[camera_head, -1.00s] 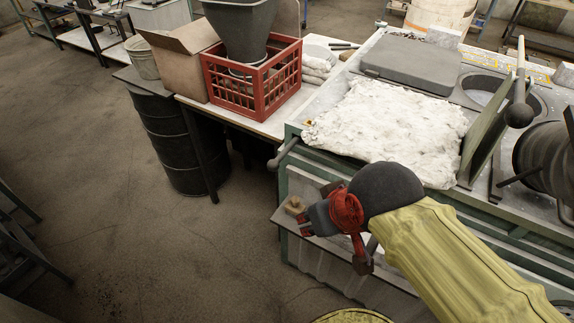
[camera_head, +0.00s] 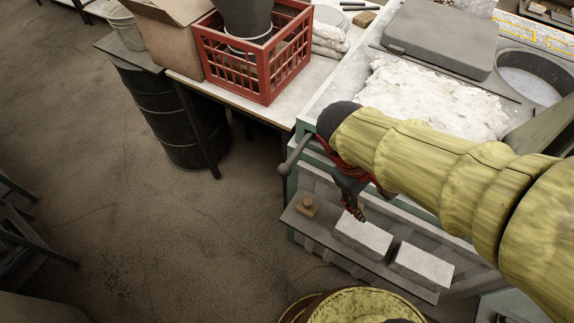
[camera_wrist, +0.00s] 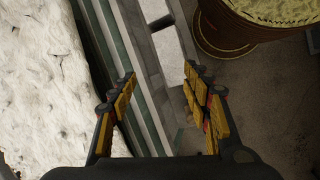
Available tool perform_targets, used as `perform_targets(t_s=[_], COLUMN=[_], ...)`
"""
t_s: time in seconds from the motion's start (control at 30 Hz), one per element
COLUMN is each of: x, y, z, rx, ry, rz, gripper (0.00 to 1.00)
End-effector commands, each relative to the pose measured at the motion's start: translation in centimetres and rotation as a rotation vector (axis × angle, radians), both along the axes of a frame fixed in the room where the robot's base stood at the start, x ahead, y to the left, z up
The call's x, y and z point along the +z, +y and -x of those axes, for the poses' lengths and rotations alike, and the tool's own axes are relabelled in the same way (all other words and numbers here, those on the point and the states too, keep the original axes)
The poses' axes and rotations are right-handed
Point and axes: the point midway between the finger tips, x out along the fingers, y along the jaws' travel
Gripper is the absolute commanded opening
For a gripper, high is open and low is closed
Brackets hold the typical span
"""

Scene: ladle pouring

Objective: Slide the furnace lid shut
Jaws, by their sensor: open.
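A flat dark grey slab (camera_head: 440,38), which looks like the furnace lid, lies on the bench top at the upper right. It lies to the left of the round furnace opening (camera_head: 528,78), whose rim is partly uncovered. My gripper (camera_head: 357,213) hangs in front of the bench, low over the side ledge, well apart from the slab. In the wrist view my gripper (camera_wrist: 160,76) is open with nothing between its fingers. The slab and the opening are out of the wrist view.
A white crumpled blanket (camera_head: 425,95) covers the bench top, and also shows in the wrist view (camera_wrist: 40,80). Pale bricks (camera_head: 422,265) and a small wooden block (camera_head: 305,207) lie on the ledge (camera_head: 325,232). A red crate (camera_head: 262,80) stands left.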

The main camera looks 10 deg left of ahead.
Motion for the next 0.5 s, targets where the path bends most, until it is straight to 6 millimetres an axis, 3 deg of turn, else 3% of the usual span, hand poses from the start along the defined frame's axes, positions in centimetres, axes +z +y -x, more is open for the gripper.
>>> perform_targets(t_s=[0.27, 0.5], x=[-4.6, -8.8], y=[6.6, 14.3], z=[-2.2, -2.6], rx=[0.508, 0.932], ry=[0.217, 0.296], rz=[0.446, 0.871], gripper=[0.49, 0.49])
